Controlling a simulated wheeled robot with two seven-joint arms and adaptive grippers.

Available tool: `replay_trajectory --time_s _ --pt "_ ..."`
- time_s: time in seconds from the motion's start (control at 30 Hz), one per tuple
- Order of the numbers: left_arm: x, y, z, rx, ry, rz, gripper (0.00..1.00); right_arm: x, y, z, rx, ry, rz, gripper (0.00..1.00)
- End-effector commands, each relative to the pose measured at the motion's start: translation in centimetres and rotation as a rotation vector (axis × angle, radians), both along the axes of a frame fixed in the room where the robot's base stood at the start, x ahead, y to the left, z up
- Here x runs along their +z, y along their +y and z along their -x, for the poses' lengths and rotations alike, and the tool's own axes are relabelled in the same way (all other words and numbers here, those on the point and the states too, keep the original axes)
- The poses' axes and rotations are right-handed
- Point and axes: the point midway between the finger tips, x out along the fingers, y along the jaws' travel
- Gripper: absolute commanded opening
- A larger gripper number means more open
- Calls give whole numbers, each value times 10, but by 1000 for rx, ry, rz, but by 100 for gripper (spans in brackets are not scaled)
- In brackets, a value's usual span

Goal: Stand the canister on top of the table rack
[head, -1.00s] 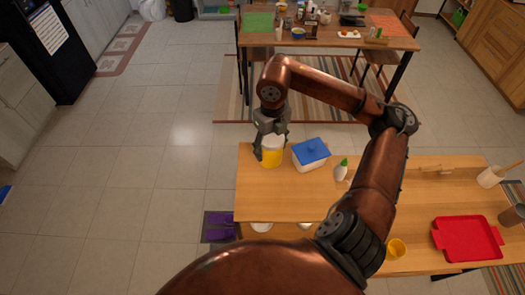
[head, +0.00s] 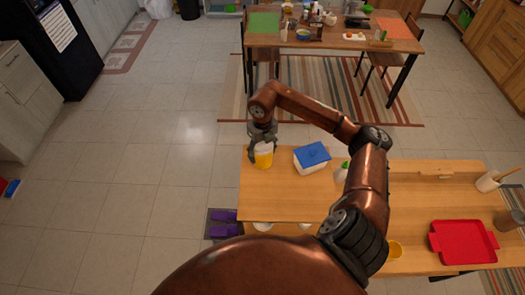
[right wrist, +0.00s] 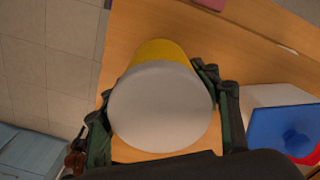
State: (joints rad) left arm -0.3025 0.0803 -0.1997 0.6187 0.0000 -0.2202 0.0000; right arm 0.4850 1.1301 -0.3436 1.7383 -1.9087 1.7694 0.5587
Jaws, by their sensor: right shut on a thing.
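The canister (head: 264,160) has a yellow body and a white lid. In the head view it is upright at the far left corner of the wooden table rack (head: 275,200). My right gripper (head: 263,154) is shut on it, with a finger on each side. In the right wrist view the white lid of the canister (right wrist: 160,108) fills the space between the fingers, and wood shows around it. I cannot tell whether its base touches the rack top. My left gripper is not in view.
A white box with a blue lid (head: 312,157) stands right of the canister, and a white bottle with a green cap (head: 341,172) is beyond it. The rack's front left is clear.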

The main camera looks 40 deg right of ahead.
Motion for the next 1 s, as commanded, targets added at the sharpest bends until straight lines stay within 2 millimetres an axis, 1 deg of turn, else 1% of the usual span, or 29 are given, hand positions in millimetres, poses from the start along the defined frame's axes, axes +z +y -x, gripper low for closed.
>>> replay_trajectory --time_s 0.27,0.3,0.53,0.83,0.9,1.0 --pt "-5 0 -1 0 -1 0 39 -4 0 0 0 -1 -1 29" --pt "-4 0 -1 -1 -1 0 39 -4 0 0 0 0 -1 59" --pt "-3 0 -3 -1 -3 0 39 -3 0 0 0 0 -1 74" --pt "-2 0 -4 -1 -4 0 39 -1 0 0 0 -1 -1 74" --pt "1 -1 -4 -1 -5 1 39 3 0 0 0 -1 -1 74" --pt "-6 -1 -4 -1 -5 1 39 14 0 -2 0 -6 1 74"
